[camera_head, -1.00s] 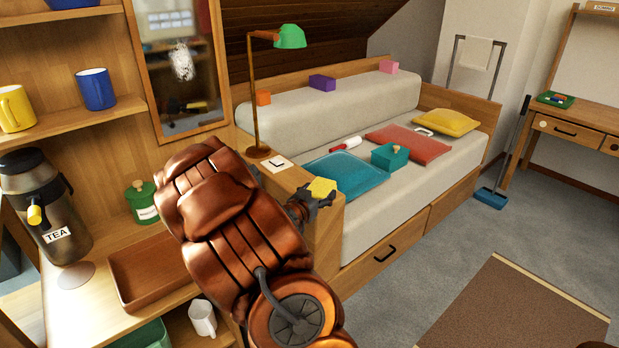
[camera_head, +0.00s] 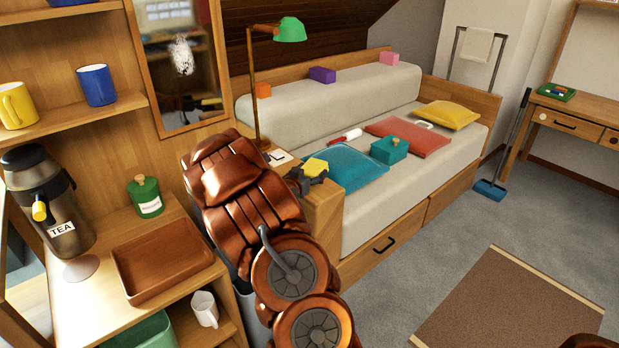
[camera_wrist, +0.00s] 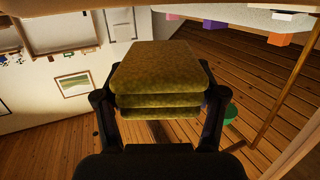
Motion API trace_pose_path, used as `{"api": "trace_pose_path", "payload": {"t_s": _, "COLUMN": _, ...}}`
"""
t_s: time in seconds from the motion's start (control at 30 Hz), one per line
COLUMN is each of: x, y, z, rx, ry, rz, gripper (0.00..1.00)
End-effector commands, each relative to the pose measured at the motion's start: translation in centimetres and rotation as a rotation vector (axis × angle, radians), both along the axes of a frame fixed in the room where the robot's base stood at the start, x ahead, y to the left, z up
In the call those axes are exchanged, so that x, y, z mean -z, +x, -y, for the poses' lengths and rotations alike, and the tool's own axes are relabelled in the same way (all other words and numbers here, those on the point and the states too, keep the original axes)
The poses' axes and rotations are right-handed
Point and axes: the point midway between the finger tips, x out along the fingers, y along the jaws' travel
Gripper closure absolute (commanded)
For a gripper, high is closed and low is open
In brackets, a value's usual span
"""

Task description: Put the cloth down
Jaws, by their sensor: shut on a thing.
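The cloth (camera_head: 315,167) is yellow and lies folded in a small stack. My gripper (camera_head: 306,177) is shut on it, above the wooden ledge at the near end of the daybed. In the wrist view the folded cloth (camera_wrist: 158,82) shows several layers between the two dark fingers of my gripper (camera_wrist: 160,112). I cannot tell whether the cloth touches the ledge below.
A lamp with a green shade (camera_head: 290,30) stands on the ledge just behind my gripper. A blue cushion (camera_head: 345,168), a teal box (camera_head: 390,150) and a red cushion (camera_head: 415,138) lie on the daybed. A brown tray (camera_head: 165,262) and a tea dispenser (camera_head: 45,205) stand at left.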

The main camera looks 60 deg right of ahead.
Motion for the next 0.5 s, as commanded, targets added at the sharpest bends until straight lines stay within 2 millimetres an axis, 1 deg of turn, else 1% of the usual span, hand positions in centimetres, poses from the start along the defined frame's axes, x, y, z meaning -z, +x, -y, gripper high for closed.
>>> {"api": "trace_pose_path", "payload": {"t_s": 0.13, "x": 0.0, "y": 1.0, "z": 1.0, "rx": 0.002, "ry": -0.002, "rz": 0.002, "gripper": 0.65}}
{"api": "trace_pose_path", "payload": {"t_s": 0.4, "x": 0.2, "y": 1.8, "z": 1.6, "rx": 0.002, "ry": -0.001, "rz": 0.0, "gripper": 0.65}}
{"api": "trace_pose_path", "payload": {"t_s": 0.43, "x": 0.4, "y": 1.9, "z": 1.7, "rx": 0.002, "ry": -0.001, "rz": -0.001, "gripper": 0.65}}
{"api": "trace_pose_path", "payload": {"t_s": 0.5, "x": 1.5, "y": 1.8, "z": 1.7, "rx": 0.002, "ry": -0.001, "rz": -0.004, "gripper": 0.65}}
